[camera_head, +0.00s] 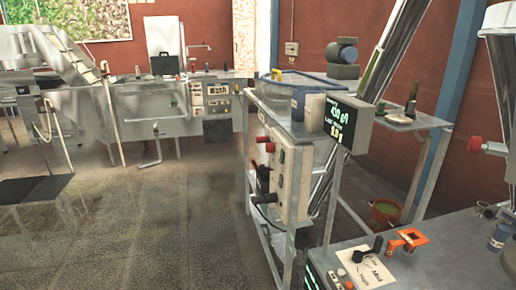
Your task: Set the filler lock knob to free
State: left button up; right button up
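A black knob (360,255) with a lever-like handle sits on a white label plate (368,268) at the lower right. The plate carries printed words, one of which looks like "Mid"; the others are too small to read surely. An orange bracket-like part (406,240) is beside it. I cannot tell for sure whether this black knob is the filler lock knob, or which setting it points to. Neither of my grippers is in view.
A metal frame bench carries a control box (293,170), a blue-rimmed tray (300,80) and a display with green digits (349,122). A red bucket (385,214) stands behind it. A machine with a conveyor (70,55) is at the back left. The floor at centre left is clear.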

aim_at(263, 139)
jog(key=u, duration=0.65)
jog(key=i, duration=2.1)
jog(key=z, duration=0.95)
